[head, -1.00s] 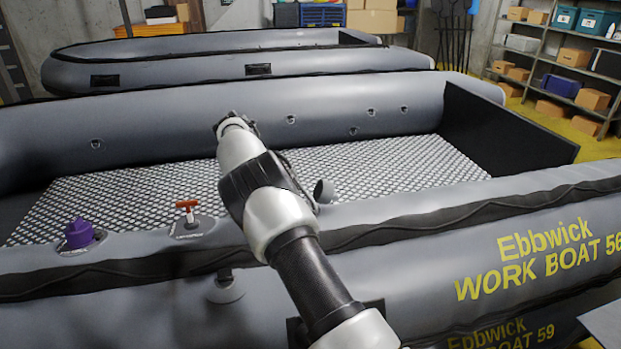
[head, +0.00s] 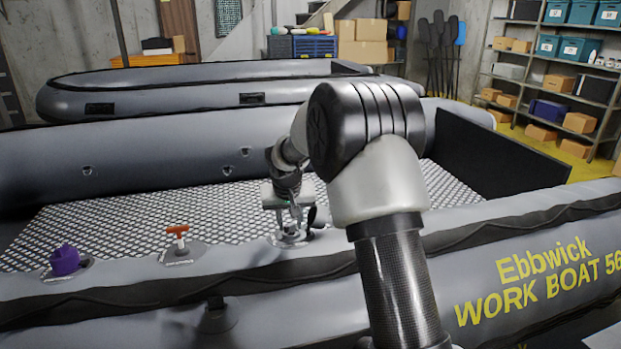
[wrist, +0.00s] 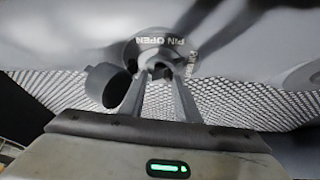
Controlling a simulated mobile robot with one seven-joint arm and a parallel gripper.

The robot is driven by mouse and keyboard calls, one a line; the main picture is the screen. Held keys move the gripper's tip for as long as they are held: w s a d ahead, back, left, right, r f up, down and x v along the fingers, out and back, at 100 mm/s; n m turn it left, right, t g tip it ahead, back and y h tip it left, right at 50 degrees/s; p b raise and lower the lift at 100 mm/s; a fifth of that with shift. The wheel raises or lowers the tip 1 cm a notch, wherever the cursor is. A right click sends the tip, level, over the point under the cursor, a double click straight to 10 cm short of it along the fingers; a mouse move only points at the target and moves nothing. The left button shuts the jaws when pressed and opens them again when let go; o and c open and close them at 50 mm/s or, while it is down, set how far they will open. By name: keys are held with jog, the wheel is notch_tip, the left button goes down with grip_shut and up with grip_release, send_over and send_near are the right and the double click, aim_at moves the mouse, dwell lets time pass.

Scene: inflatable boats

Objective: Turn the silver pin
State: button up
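The silver pin sits in a round grey fitting marked "PIN OPEN" (wrist: 160,42) on the near tube of the boat. In the wrist view the pin (wrist: 160,71) shows between my fingertips, small and partly covered by them. My gripper (head: 291,232) points down onto this fitting in the head view. In the wrist view the two fingers of my gripper (wrist: 159,80) stand apart, one on each side of the pin. I cannot tell whether they press on it. A dark round cap (wrist: 107,86) hangs beside the left finger.
On the same tube, to the left, are an orange-red T-handle (head: 178,234) and a purple cap (head: 65,261). Patterned floor (head: 120,215) lies inside the boat. A second boat (head: 200,88) and shelves (head: 560,85) stand behind.

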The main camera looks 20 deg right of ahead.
jog(key=shift+d+r+n+y+p, duration=0.45)
jog(key=shift+n+p, duration=0.35)
jog(key=shift+p, duration=0.2)
jog(key=b+v, duration=0.2)
jog(key=v, duration=1.4)
jog(key=s+r, duration=0.3)
jog(key=s, duration=0.5)
jog(key=s+r+p, duration=0.1)
jog(key=s+r, duration=0.2)
jog(key=s, duration=0.5)
jog(key=shift+a+r+t, duration=0.3)
jog(key=shift+a+r, duration=0.1)
jog(key=shift+s+h, duration=0.1)
jog(key=shift+h, duration=0.15)
